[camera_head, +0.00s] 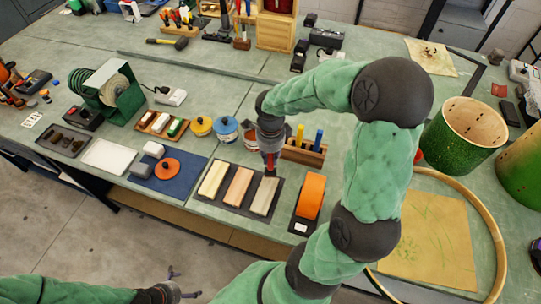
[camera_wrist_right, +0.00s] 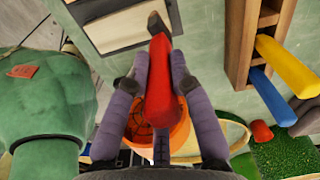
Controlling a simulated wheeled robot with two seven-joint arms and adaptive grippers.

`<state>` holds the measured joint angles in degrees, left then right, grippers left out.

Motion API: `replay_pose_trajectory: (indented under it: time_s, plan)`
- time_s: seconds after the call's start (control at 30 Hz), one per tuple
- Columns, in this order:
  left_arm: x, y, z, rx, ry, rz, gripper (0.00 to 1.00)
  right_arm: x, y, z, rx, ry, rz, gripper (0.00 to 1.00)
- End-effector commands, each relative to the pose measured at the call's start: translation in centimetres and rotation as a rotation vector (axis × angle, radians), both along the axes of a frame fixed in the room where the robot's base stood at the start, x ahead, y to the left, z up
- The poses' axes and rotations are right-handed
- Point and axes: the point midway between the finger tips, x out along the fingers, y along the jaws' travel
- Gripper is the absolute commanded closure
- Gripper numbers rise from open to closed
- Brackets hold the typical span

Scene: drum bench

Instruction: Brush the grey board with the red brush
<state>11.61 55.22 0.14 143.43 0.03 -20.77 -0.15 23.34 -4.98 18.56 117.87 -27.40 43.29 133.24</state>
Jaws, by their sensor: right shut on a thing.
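The grey board (camera_head: 264,196) lies rightmost of three boards on a dark tray (camera_head: 232,204). In the right wrist view a pale board (camera_wrist_right: 115,22) shows at the top. My right gripper (camera_head: 269,153) is above the far end of the grey board, shut on the red brush (camera_head: 270,166). In the right wrist view the red handle (camera_wrist_right: 160,85) sits between the fingertips (camera_wrist_right: 160,72), and its dark tip points toward the board. I cannot tell whether the tip touches. My left gripper (camera_head: 180,283) is open and empty, low over the floor.
A cream board (camera_head: 213,179) and a peach board (camera_head: 239,187) lie left of the grey one. A wooden rack (camera_head: 303,153) with coloured handles is behind. A green drum shell (camera_head: 463,136) stands at right.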

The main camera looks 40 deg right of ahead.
Motion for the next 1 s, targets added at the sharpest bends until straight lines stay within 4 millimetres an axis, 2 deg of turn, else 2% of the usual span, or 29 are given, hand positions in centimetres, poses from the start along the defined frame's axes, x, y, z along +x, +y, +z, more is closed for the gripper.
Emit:
replay_pose_trajectory:
  time_s: [0.6,1.0]
  plan:
    - [0.00,0.00,-1.13,0.000,0.000,0.000,0.00,-0.02,0.00,-0.99,0.000,0.000,0.000,0.96]
    - [0.00,0.00,-1.13,0.000,0.000,0.000,0.00,-0.02,0.00,-0.98,0.000,0.000,0.000,0.96]
